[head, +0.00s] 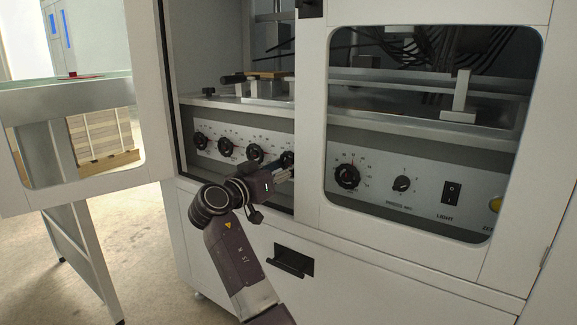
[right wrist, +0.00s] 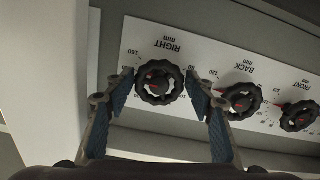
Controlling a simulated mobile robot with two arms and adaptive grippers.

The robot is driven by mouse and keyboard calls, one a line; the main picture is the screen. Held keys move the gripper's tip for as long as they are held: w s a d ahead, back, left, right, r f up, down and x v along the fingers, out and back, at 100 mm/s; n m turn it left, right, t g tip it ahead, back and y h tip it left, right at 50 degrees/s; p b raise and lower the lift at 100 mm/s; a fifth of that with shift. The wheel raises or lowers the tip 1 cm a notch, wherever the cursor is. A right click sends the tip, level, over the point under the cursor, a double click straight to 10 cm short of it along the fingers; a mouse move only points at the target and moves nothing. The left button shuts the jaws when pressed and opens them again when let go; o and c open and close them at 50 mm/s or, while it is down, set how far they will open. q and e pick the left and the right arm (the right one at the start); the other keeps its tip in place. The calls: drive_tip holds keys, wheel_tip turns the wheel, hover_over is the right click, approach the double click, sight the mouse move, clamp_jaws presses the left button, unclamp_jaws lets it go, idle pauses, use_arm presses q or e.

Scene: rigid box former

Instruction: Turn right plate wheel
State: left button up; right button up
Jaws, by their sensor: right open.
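The right plate wheel (right wrist: 160,83) is a black, lobed hand wheel with a red pointer, under the upside-down label RIGHT in the right wrist view. My right gripper (right wrist: 159,88) is open, with one blue-padded finger on each side of this wheel. I cannot tell how deep the fingertips reach or whether they touch the rim. In the head view the wheel (head: 288,158) is partly hidden by my right gripper (head: 282,172), which reaches through the open door to the panel. My left gripper is not in view.
Several similar wheels, including the BACK wheel (right wrist: 242,101) and FRONT wheel (right wrist: 298,116), sit in the same row. The door post (head: 311,130) stands close to my right gripper. An open windowed door (head: 150,100) is at the left. A black drawer handle (head: 290,262) is below.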

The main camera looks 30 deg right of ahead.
drive_tip(key=v, duration=1.1)
drive_tip(key=shift+a, duration=0.15)
